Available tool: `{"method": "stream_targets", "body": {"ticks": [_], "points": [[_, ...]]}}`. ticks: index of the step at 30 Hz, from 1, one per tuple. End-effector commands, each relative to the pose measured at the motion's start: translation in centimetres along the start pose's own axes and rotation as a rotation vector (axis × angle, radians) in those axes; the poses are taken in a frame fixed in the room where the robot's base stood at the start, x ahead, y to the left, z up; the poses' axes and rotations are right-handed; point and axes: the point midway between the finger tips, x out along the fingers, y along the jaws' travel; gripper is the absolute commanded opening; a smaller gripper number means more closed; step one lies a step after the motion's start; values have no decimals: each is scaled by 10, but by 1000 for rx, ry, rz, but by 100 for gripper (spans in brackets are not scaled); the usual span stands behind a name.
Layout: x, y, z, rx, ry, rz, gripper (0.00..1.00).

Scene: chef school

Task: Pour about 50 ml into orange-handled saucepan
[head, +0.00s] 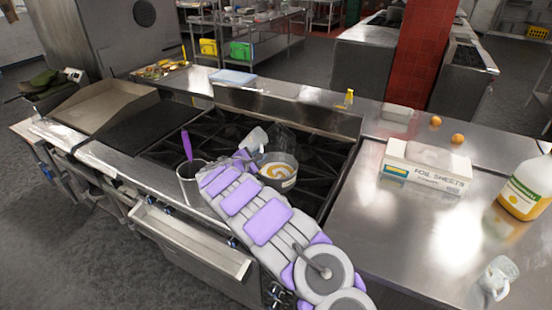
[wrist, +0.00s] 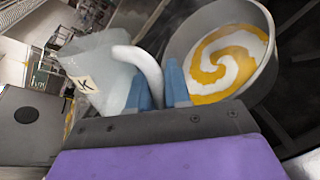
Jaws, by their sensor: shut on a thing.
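My gripper (wrist: 160,88) is shut on the handle of a white jug (wrist: 105,72) with a dark letter on its side. The jug is tilted and held over the stove; in the head view the jug (head: 257,138) is just beyond my wrist. A grey saucepan (wrist: 262,65) is right beside it, with an orange and white swirl inside. The saucepan (head: 283,183) also shows in the head view, on the burners right of my gripper (head: 248,155). Its handle is not clearly visible, so I cannot tell its colour. No stream of liquid is visible.
A pot (head: 187,185) with a purple handle stands left of my arm on the stove (head: 320,150). On the right counter are a foil sheets box (head: 425,170), a large jug of orange liquid (head: 525,190), a small glass jug (head: 497,275) and two oranges (head: 457,139).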

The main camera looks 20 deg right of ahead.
Motion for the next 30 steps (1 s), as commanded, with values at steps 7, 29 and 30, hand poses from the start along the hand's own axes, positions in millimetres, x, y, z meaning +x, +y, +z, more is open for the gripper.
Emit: {"method": "stream_targets", "body": {"ticks": [7, 29, 30], "points": [[0, 0, 0, 1, -1, 1, 0], [-13, 25, 4, -295, -150, -11, 0], [-15, 27, 5, -330, -167, -14, 0]]}}
